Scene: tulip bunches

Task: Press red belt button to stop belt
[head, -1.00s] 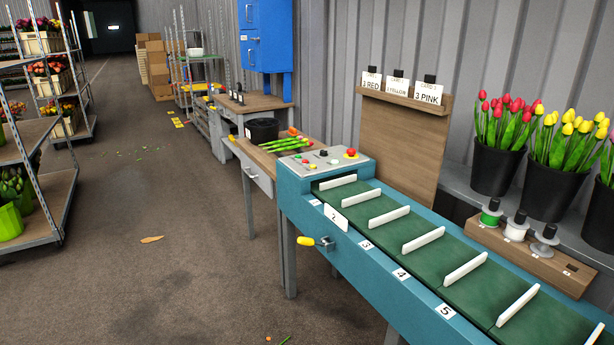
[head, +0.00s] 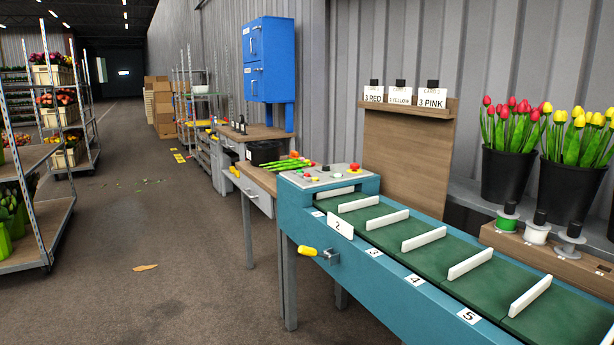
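The red belt button (head: 354,167) is a small red knob on the grey control panel (head: 322,178) at the far end of the belt. Smaller knobs sit beside it on the panel. The green belt (head: 427,262) with white dividers (head: 424,239) runs in a teal frame (head: 385,290) towards the lower right. Numbered labels line the frame's near side. Neither of my grippers shows in the head view.
A wooden table (head: 256,172) with green stems stands behind the panel. Black tulip buckets (head: 508,175) and spools (head: 537,228) stand at right.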

